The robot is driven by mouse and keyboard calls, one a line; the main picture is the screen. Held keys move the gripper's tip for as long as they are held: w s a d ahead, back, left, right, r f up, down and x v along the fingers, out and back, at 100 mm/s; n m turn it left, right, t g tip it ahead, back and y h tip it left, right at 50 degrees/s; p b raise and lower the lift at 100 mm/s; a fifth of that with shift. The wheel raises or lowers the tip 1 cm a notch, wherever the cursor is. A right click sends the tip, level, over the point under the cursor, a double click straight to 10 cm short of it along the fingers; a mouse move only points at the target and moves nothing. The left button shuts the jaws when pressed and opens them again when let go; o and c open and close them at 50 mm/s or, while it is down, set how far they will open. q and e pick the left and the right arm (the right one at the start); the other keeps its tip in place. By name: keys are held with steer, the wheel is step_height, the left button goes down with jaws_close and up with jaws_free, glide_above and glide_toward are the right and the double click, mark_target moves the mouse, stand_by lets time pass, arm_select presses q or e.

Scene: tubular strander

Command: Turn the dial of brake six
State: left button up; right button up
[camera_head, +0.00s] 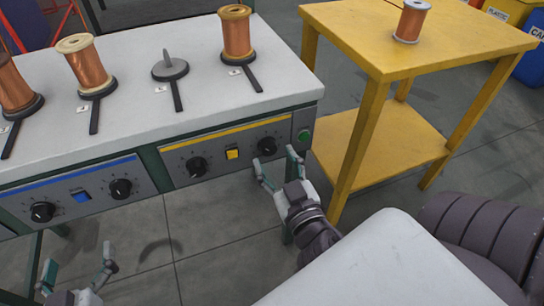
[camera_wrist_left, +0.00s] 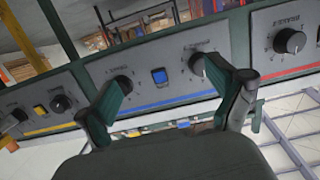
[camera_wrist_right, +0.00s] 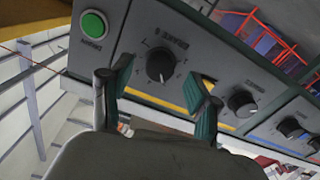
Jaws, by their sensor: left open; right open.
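The yellow-striped panel carries two black dials. Its right dial (camera_head: 267,145) is at the end by the green button and appears to be the brake six dial; the small label is hard to read. The same dial shows in the right wrist view (camera_wrist_right: 160,66), its white mark visible. My right gripper (camera_head: 276,160) is open just in front of it, with a finger to either side in the right wrist view and no visible contact. My left gripper (camera_head: 77,262) is open and empty, low in front of the blue-striped panel (camera_head: 100,203).
The yellow panel's other dial (camera_head: 197,167) and yellow switch (camera_head: 232,153) are to the left. The green button (camera_wrist_right: 93,24) is close beside my right gripper. Copper spools (camera_head: 237,35) stand on the white top. A yellow table (camera_head: 385,60) stands to the right.

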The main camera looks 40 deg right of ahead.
steer(key=shift+x, duration=1.2)
arm_select(q)
steer(key=r, duration=0.1)
steer(key=r+t, duration=0.2)
steer(key=shift+w+d, duration=0.2)
steer(key=shift+d, duration=0.1)
arm_select(e)
steer(key=c, duration=1.2)
steer(key=shift+o, duration=0.2)
arm_select(q)
steer(key=shift+f, duration=0.1)
